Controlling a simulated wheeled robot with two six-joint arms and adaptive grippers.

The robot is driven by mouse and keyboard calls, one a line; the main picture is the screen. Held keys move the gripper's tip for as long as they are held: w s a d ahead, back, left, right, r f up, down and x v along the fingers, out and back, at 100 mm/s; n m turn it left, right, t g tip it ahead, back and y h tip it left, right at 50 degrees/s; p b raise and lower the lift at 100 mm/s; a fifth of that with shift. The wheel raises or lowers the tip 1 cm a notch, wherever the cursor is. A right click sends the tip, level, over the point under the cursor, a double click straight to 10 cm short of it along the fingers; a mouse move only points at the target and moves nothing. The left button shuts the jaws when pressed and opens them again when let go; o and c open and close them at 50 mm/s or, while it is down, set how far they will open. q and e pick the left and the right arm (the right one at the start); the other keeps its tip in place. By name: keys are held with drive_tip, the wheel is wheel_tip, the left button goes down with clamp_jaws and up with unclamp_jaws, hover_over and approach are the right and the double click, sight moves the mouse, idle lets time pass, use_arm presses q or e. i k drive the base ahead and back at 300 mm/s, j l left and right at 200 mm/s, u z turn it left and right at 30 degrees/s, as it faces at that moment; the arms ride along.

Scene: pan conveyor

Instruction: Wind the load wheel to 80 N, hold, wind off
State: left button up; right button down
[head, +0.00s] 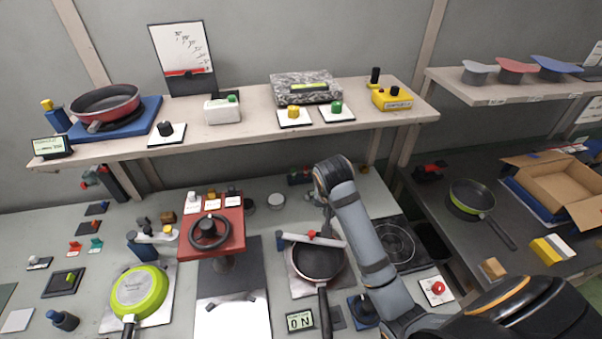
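The load wheel (210,232) is a black handwheel on a red housing (232,246), left of centre. A dark pan (318,262) sits on a pale plate, with a grey bar (312,239) with a red knob across its top. A small display (300,320) in front of the pan reads 0 N. My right arm comes in from the lower right and reaches up past the pan's right side, apart from the wheel. Its wrist end is at the top and mostly hides the gripper; the fingers cannot be made out. My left gripper is not in view.
A green pan (139,290) lies upside down at left. Three small knobs on cards, one of them amber (212,194), stand behind the wheel. A shelf (250,112) with a red pan and control blocks runs along the back. A cardboard box (555,183) stands at right.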

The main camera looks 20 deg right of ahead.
sight(367, 307)
drive_tip(key=k, duration=1.5)
